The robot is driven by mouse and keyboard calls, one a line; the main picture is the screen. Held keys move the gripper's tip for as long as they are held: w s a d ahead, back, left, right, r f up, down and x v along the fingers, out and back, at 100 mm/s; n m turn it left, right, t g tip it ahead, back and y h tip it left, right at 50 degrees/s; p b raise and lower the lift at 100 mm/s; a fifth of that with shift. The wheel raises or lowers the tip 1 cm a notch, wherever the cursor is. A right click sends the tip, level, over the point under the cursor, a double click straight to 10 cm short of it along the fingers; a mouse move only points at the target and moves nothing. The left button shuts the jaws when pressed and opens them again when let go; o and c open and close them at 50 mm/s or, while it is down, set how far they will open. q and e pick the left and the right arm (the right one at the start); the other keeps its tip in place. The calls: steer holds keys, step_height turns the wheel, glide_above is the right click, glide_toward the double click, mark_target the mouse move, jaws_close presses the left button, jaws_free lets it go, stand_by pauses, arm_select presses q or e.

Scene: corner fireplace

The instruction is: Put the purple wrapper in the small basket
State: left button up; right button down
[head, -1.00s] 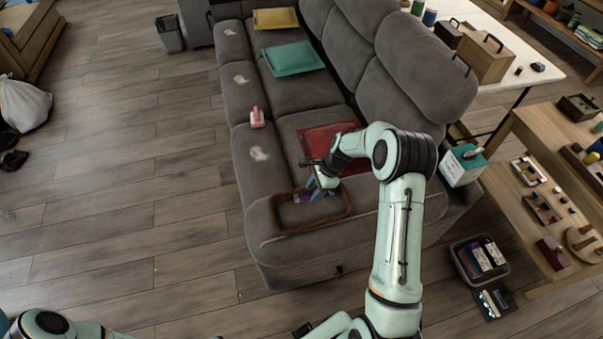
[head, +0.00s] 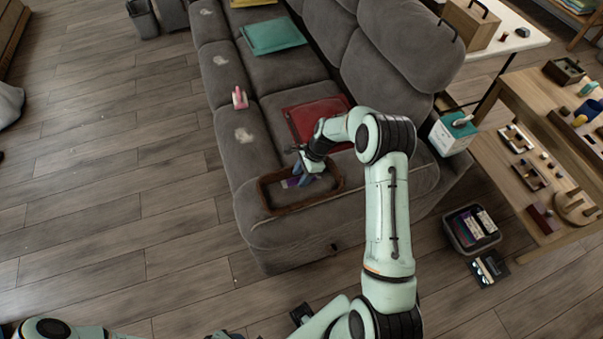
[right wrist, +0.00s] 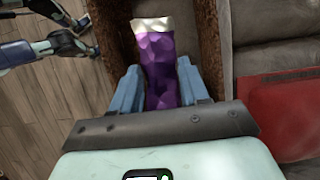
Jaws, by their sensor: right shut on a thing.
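The small basket (head: 262,197) is a brown, low-walled rectangle on the near end of the grey sofa. Its brown walls also show in the right wrist view (right wrist: 212,50), on both sides of the wrapper. The purple wrapper (head: 291,183) has a whitish end and lies between the blue fingers in the right wrist view (right wrist: 157,60). My right gripper (head: 303,179) is shut on it, pointing down within the basket's outline. I cannot tell whether the wrapper touches the basket floor.
A red folder-like item (head: 305,118) lies on the sofa seat (head: 285,85) just behind the basket. A pink item (head: 240,97) and a teal cushion (head: 272,36) are farther along. A wooden table (head: 490,165) stands right.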

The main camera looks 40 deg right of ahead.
steer(key=shift+w, duration=0.1)
steer(key=shift+c, duration=2.4)
jaws_free()
steer(key=v, duration=1.3)
steer(key=shift+r, duration=0.25)
